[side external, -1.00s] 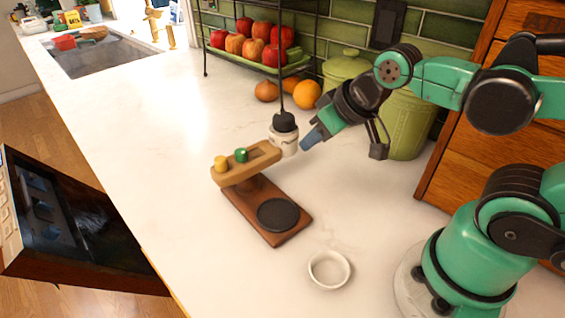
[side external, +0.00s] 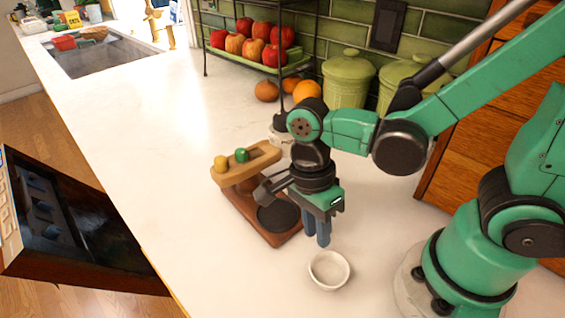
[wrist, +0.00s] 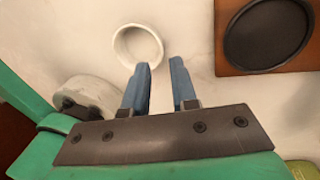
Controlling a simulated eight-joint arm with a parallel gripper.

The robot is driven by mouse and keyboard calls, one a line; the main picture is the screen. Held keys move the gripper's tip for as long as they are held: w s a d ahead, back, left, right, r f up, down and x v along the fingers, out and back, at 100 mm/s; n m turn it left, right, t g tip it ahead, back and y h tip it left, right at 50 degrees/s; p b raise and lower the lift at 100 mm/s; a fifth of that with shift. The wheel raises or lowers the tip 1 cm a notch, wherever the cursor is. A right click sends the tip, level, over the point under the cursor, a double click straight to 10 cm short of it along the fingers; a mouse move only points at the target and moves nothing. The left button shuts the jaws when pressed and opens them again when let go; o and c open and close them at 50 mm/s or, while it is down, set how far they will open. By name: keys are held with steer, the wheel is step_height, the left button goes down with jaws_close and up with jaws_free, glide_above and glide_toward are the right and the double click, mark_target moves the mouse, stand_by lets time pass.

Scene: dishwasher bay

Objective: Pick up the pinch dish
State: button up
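The pinch dish (side external: 329,270) is a small round white bowl standing upright on the white counter, in front of the wooden stand. It also shows in the wrist view (wrist: 138,46), just beyond the fingertips and a little to their left. My gripper (side external: 318,240) points down above the counter, a little behind and above the dish, not touching it. In the wrist view its two blue fingers (wrist: 160,64) are apart with nothing between them.
A wooden stand (side external: 282,236) with a black round pad (wrist: 268,34) is close beside my gripper. A pepper-and-spice style arm (side external: 246,166) holds small yellow and green pieces. Fruit, green canisters (side external: 347,80) and a wire rack are behind. The counter's front left is clear.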

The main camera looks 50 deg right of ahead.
mark_target(319, 254)
steer(key=shift+x, duration=2.35)
steer(key=shift+c, duration=0.2)
jaws_close()
